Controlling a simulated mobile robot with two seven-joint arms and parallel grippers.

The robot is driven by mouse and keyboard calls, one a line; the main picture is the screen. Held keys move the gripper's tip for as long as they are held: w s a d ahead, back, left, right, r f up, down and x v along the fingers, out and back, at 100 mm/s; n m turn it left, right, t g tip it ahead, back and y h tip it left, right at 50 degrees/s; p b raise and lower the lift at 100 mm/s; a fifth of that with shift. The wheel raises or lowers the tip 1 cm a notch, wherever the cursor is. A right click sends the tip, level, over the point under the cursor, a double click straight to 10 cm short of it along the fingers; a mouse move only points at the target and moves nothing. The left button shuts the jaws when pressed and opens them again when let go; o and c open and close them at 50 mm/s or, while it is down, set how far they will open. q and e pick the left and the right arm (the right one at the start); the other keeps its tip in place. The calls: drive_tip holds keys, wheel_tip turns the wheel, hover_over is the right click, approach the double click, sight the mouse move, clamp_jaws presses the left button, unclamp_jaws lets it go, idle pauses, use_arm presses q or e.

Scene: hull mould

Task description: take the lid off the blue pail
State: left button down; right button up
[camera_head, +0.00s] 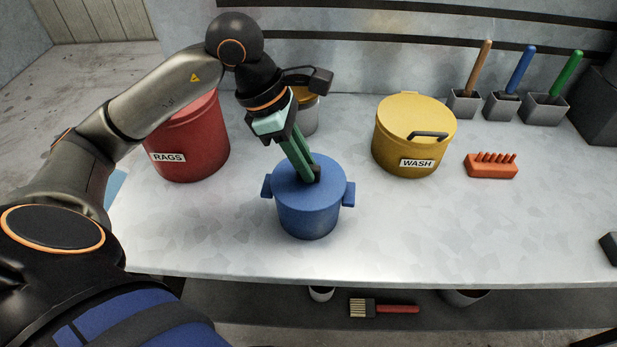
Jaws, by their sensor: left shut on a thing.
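The blue pail (308,217) stands upright on the pale worktop, with a blue tab handle on each side. Its flat blue lid (290,178) sits on top, and I see no gap between lid and pail. My left gripper (316,176) points down onto the lid from above. Its green fingers with dark tips are shut at the lid's middle, where they hide whatever they grip, most likely the lid's knob. My right gripper is not in view.
A red pail (196,145) labelled RAGS stands behind left, partly behind my arm. A yellow pail (403,145) labelled WASH stands at right. A metal can (306,115) is behind my gripper. An orange brush (490,166) lies further right. Worktop right of the blue pail is clear.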

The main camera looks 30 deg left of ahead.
use_arm(q)
drive_tip(key=shift+r, duration=0.15)
idle(0.3)
drive_tip(key=shift+r, duration=0.6)
drive_tip(key=s+d+r+p, duration=0.3)
drive_tip(key=s+d+r, duration=0.1)
drive_tip(key=r, duration=0.3)
drive_tip(key=s+d+r+p, duration=0.2)
drive_tip(key=s+d+r, duration=0.3)
drive_tip(key=r, duration=0.3)
drive_tip(key=shift+s+r+p, duration=0.25)
drive_tip(key=shift+s+p, duration=0.15)
drive_tip(key=shift+s, duration=0.4)
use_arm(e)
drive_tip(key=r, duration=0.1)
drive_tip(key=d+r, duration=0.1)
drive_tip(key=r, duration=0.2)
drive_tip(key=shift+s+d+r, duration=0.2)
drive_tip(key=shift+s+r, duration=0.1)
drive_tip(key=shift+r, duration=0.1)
use_arm(q)
drive_tip(key=shift+d, duration=0.1)
